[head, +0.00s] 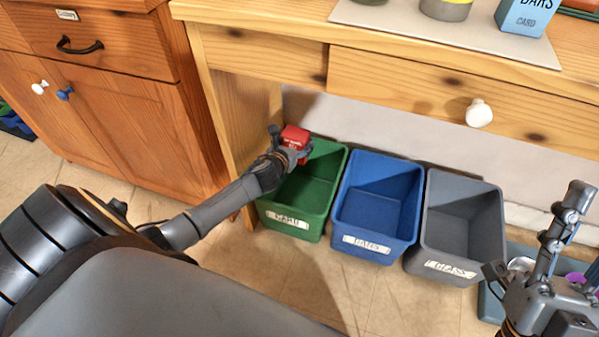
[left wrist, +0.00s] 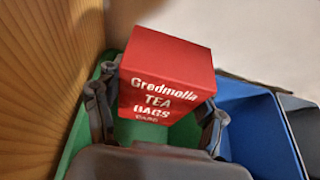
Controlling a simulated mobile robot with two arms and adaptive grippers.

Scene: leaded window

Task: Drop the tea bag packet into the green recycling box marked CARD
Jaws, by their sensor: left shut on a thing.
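The red tea bag packet (head: 295,136) is held in my left gripper (head: 289,150), over the back left part of the green box marked CARD (head: 312,188). In the left wrist view the packet (left wrist: 165,75) sits between both fingers (left wrist: 158,118), its "TEA BAGS" lettering facing the camera. The green box (left wrist: 78,140) shows below and around it in that view. The box looks empty where I can see inside. My right gripper (head: 535,250) is at the lower right with its fingers spread apart and nothing between them.
A blue box (head: 378,190) and a grey box marked GLASS (head: 460,225) stand to the right of the green one. A wooden desk leg (head: 243,125) is close on the left, and the desk drawers (head: 430,95) overhang behind. Floor (head: 310,285) is clear in front.

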